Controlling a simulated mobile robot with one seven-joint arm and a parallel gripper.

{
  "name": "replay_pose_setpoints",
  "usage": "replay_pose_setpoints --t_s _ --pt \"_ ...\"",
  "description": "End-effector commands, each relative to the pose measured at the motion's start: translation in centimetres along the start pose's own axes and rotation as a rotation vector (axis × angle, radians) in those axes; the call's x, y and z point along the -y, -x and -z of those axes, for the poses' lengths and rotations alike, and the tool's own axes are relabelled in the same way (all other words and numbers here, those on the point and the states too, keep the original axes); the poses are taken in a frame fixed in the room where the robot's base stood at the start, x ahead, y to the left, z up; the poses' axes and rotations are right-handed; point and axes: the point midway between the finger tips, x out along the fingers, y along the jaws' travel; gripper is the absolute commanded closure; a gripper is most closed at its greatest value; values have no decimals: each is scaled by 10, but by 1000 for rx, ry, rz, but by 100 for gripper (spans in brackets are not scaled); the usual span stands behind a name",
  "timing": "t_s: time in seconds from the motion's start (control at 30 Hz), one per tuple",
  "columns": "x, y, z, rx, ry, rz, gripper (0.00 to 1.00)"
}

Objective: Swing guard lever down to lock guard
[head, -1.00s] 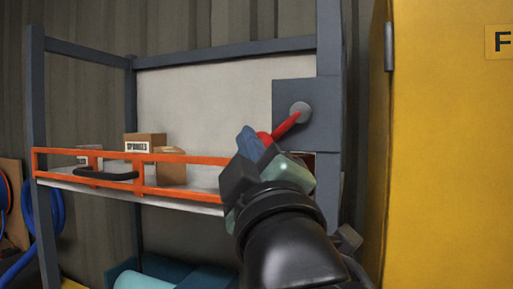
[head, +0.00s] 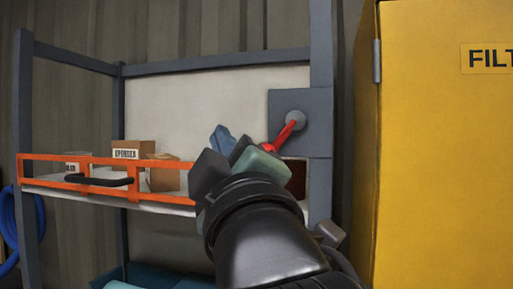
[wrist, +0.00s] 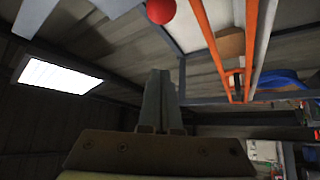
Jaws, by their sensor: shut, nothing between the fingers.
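The red guard lever (head: 283,135) slopes down-left from a round grey pivot (head: 295,120) on a grey plate. Its lower end is partly hidden behind my gripper. The orange guard (head: 60,163) runs along the shelf front, with a black handle (head: 98,180) on it. My gripper (head: 222,140) is just left of the lever end, shut and empty. In the wrist view, the shut fingers (wrist: 160,92) point up the picture, and the lever's red ball knob (wrist: 161,11) shows beyond their tips, apart from them. The guard's right end is hidden by my gripper.
Several cardboard boxes (head: 131,153) stand on the shelf (head: 160,208) behind the guard. A grey upright post (head: 321,60) borders the plate. A yellow cabinet (head: 440,150) fills the right side. A blue hose (head: 38,220) hangs at far left.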

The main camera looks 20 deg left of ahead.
Motion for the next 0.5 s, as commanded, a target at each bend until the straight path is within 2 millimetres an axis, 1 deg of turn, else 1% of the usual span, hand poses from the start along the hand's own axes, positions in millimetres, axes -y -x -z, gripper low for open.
replay_pose_setpoints --t_s 0.03,0.2,0.3,0.4,0.5 --pt "5 17 -5 2 2 -2 100" --pt "1 51 -4 2 2 -2 100" --pt "-1 65 -3 1 0 0 100" --pt "-2 73 -2 1 0 1 100" --pt "-8 74 1 2 13 16 100"
